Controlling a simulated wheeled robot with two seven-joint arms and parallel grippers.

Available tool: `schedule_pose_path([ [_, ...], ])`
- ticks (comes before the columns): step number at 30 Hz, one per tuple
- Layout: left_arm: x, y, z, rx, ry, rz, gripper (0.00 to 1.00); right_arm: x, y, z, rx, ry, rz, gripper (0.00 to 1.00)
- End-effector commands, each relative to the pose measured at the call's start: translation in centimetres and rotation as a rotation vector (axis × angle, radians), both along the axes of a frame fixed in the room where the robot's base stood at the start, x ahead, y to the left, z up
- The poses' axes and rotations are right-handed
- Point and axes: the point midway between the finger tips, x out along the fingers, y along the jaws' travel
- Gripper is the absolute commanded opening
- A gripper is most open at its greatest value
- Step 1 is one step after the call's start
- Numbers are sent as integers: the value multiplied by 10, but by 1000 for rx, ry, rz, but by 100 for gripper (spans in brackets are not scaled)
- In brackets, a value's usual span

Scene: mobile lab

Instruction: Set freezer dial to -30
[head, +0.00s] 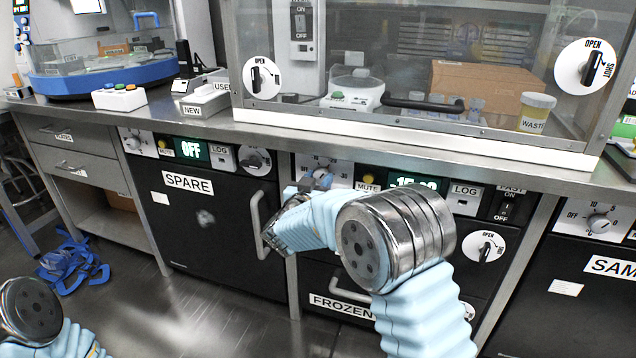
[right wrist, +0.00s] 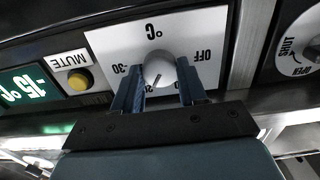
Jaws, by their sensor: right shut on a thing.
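The freezer dial is a round light knob (right wrist: 159,70) on a white scale plate (right wrist: 112,42), upside down in the right wrist view. The -30 mark lies left of the knob and OFF lies right. The knob's dark line points down in the picture, near a partly hidden mark. My right gripper (right wrist: 160,92) is shut on the knob, one finger on each side. In the head view, my right gripper (head: 312,184) is at the dial above the FROZEN drawer, and the knob (head: 321,173) is partly covered. The green display (right wrist: 22,88) reads -15 °C. My left gripper is out of view.
A yellow MUTE button (right wrist: 78,80) is beside the plate. The black SPARE freezer door (head: 205,222) is at left, with a handle (head: 262,225) near my arm. An OPEN/SHUT latch (head: 484,247) is at right. The steel counter edge (head: 400,152) runs above the dial.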

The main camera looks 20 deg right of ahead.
Motion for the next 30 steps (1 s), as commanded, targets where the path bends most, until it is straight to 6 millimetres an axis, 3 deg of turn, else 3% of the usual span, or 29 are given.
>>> schedule_pose_path([
  [13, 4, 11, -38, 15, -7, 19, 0, 0, -1, -5, 284, -192, -2, 11],
  [30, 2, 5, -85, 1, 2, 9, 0, -1, -1, -5, 692, -466, -1, 11],
])
